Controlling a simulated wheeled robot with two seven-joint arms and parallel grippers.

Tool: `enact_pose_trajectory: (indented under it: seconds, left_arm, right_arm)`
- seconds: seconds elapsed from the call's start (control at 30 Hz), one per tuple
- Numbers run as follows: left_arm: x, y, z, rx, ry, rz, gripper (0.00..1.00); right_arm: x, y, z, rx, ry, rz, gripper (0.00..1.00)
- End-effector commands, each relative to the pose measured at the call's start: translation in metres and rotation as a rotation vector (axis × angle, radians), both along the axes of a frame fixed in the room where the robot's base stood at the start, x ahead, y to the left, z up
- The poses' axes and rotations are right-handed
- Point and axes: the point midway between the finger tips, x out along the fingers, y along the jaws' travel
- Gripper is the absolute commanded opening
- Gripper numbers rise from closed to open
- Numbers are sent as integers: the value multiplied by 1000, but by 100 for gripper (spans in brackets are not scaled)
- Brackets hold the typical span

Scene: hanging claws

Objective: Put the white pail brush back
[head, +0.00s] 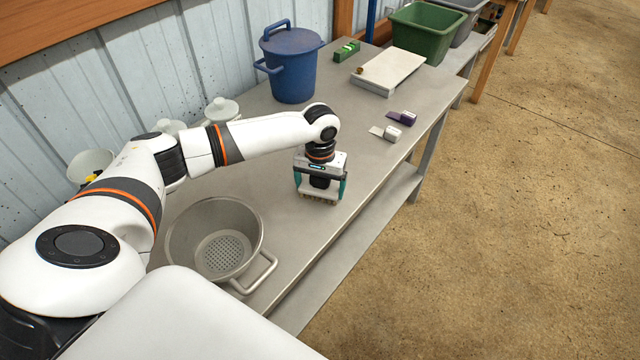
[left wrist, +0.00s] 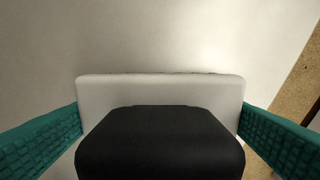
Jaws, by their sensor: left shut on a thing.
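My left gripper (head: 320,185) is pointed down over the table, its teal fingers on either side of a white brush. The white brush (head: 319,199) shows below the fingers, with pale bristles facing down at or just above the tabletop; I cannot tell whether it touches. In the left wrist view the brush's white block (left wrist: 160,91) spans between the teal fingers, and a black part (left wrist: 160,145) covers its middle. My right gripper is out of view.
A metal colander (head: 214,240) stands at the near end of the grey table (head: 255,175). Behind are white lidded pots (head: 222,110). A blue pail (head: 291,65), green block (head: 346,51), pale board (head: 388,70) and small white-and-purple items (head: 402,118) stand farther along. Bare table surrounds the gripper.

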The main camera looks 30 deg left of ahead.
Motion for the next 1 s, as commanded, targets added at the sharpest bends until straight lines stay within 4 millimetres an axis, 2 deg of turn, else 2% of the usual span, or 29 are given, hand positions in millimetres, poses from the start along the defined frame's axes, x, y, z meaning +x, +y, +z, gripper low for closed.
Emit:
enact_pose_trajectory:
  seconds: [0.17,0.2,0.23,0.53,0.67,1.0]
  left_arm:
    - [0,0,-2,-1,0,1,73]
    - [0,0,-2,0,0,0,94]
    - [0,0,-2,0,-1,0,99]
    - [0,0,1,1,-2,0,100]
    - [1,0,18,0,-3,0,100]
    - [1,0,90,0,-3,1,100]
  right_arm:
    - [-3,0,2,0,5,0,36]
    - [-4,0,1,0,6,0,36]
    - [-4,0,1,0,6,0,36]
    - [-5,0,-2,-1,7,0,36]
    - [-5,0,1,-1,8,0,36]
    - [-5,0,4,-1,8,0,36]
